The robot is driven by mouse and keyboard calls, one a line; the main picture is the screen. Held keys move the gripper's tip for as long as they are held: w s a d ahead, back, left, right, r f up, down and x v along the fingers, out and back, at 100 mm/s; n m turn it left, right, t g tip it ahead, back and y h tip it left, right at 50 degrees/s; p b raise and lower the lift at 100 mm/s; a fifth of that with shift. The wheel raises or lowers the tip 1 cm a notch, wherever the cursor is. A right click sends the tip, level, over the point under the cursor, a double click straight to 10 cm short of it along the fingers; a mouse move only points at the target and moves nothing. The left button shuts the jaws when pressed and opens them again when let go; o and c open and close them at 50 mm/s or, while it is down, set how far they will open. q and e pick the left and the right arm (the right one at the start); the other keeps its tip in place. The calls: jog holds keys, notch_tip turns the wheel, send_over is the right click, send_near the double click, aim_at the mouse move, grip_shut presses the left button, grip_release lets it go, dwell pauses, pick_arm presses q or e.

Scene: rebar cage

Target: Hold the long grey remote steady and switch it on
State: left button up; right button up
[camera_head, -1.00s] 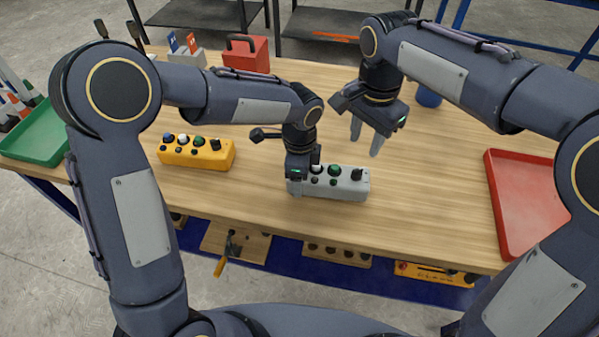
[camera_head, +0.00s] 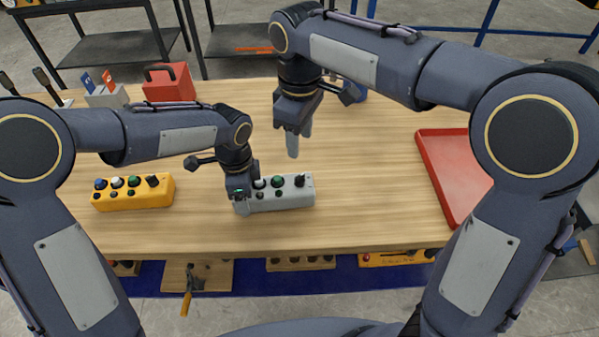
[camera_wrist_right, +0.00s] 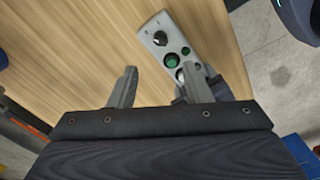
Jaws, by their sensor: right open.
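The long grey remote (camera_head: 290,200) lies on the wooden table, with a black knob at its right end, a green button and smaller buttons. It also shows in the right wrist view (camera_wrist_right: 168,50), partly behind one finger. My left gripper (camera_head: 241,205) is at the remote's left end and looks shut on it, covering that end. My right gripper (camera_head: 299,143) is open and empty, pointing down above the table behind the remote. In the right wrist view its two fingers (camera_wrist_right: 157,84) are spread apart, with bare table between them.
A yellow button box (camera_head: 135,202) stands left of the remote. A red tray (camera_head: 440,185) lies at the right. A red toolbox (camera_head: 168,85) and a grey box (camera_head: 107,97) stand at the back left. The table between remote and red tray is clear.

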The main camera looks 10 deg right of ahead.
aim_at(300, 176)
notch_tip(300, 176, down, 12)
jog(key=shift+r+n, duration=0.1)
jog(key=shift+n, duration=1)
jog(key=shift+c, duration=0.3)
grip_shut()
